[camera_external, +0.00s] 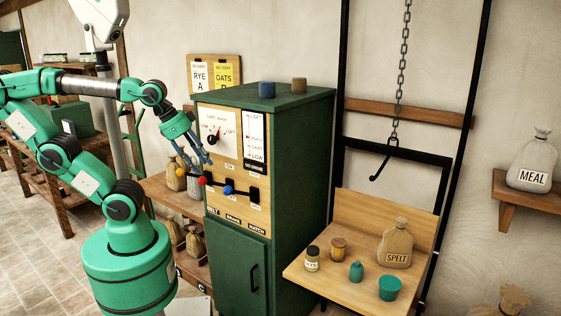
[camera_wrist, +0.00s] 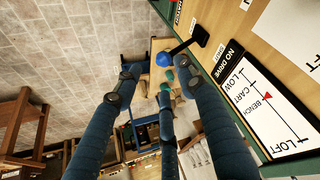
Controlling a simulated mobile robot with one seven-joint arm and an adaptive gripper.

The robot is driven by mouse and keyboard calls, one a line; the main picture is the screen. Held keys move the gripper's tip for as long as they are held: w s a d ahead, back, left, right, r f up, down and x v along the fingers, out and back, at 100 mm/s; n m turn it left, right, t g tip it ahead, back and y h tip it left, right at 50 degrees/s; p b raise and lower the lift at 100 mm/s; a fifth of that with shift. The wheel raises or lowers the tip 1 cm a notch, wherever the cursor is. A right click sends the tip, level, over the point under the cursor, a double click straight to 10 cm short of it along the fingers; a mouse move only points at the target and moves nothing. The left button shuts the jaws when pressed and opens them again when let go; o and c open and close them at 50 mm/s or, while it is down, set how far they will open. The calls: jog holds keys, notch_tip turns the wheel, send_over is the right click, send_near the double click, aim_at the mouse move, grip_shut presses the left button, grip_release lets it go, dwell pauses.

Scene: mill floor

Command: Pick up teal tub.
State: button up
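The teal tub (camera_external: 390,288) stands upright at the front right of a wooden platform (camera_external: 320,276) in the external view. A smaller teal bottle (camera_external: 356,271) stands just left of it. My gripper (camera_external: 199,160) is far to the left of the tub and higher, in front of the green cabinet's control panel. In the wrist view the blue fingers of my gripper (camera_wrist: 158,78) are spread, with no object held between them.
The green cabinet (camera_external: 300,150) stands between my gripper and the platform. Levers with red and blue knobs (camera_external: 228,190) stick out near my fingers. A spelt sack (camera_external: 395,245), a labelled jar (camera_external: 312,259) and a brown pot (camera_external: 338,248) share the platform. A hook (camera_external: 380,165) hangs above.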

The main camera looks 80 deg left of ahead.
jog(key=shift+o, duration=0.5)
jog(key=o, duration=1)
